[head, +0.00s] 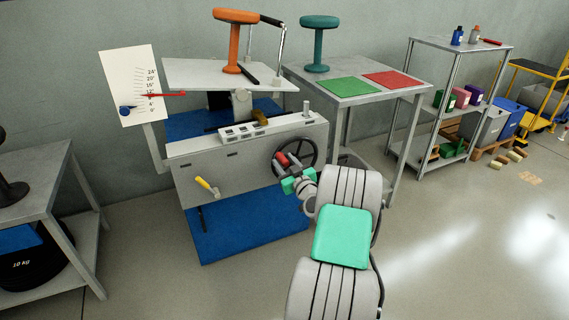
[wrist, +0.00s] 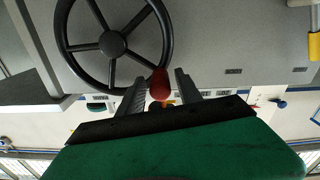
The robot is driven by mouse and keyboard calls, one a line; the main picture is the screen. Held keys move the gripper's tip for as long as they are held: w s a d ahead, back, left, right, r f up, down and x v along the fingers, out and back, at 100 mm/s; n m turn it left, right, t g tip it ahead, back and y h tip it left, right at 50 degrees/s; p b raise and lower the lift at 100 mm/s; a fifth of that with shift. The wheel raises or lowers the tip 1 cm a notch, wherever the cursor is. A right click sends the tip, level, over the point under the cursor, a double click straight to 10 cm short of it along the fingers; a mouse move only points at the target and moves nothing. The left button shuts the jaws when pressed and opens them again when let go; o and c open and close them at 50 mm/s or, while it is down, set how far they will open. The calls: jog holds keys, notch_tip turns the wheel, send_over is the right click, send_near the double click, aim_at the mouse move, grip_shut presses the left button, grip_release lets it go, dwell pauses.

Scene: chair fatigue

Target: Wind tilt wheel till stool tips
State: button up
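The dark tilt wheel (head: 296,157) is on the front of the grey test rig; it also shows in the wrist view (wrist: 113,43). Its red handle knob (wrist: 160,84) stands between the two fingers of my gripper (wrist: 161,76). The fingers are apart, with a small gap showing on each side of the knob; in the head view my gripper (head: 287,168) partly covers the wheel. The orange stool (head: 234,45) stands upright on the pale tilt plate (head: 205,76). A red pointer (head: 165,95) lies across the angle scale (head: 130,75), above the low end.
A teal stool (head: 319,45) stands on the right table, beside a green mat (head: 349,88) and a red mat (head: 394,79). A yellow-handled lever (head: 207,187) sticks out of the rig's front. The floor at the right front is clear.

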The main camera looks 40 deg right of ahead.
grip_shut()
dwell(1.2)
